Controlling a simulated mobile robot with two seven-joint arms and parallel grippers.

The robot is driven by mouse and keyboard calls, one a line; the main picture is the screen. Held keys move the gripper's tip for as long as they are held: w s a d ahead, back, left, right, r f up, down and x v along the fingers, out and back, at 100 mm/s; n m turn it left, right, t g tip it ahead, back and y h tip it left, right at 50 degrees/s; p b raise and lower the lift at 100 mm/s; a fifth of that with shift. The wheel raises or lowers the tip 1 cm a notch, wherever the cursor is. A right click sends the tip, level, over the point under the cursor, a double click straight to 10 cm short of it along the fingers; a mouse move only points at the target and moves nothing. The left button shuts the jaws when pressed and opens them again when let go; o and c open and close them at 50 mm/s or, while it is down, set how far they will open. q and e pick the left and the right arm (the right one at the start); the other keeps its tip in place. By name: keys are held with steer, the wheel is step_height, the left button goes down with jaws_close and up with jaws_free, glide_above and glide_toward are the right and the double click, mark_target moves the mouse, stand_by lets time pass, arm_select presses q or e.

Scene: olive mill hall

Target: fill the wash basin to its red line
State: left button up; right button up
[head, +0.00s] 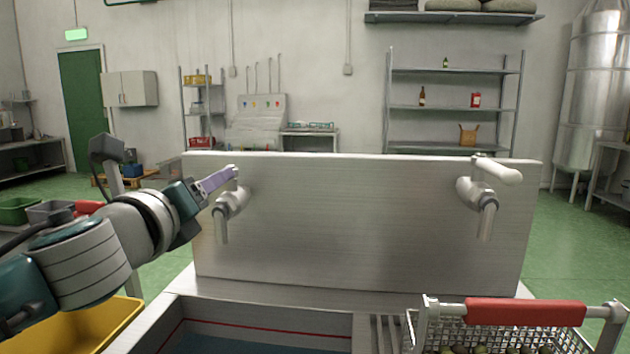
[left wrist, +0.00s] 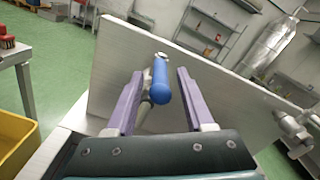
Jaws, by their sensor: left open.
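The wash basin (head: 170,327) is at the bottom of the head view, its near part cut off. A red line (head: 270,332) runs along its inner wall, and a blue-grey surface (head: 250,346) lies below the line. The left tap (head: 231,203) is on the steel backsplash, its spout pointing down; I see no stream under it. My left gripper (head: 220,178) is open at this tap. In the left wrist view, the tap's blue handle (left wrist: 161,82) stands between the purple fingers, nearer the left one; contact is unclear. My right gripper is out of view.
A second tap with a white handle (head: 497,170) is on the right of the backsplash (head: 350,220). A wire basket with a red handle (head: 525,312) and dark olives stands at the lower right. A yellow bin (head: 95,335) is at the lower left.

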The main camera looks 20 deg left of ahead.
arm_select(q)
steer(key=shift+x, duration=1.5)
jaws_close()
stand_by(0.4)
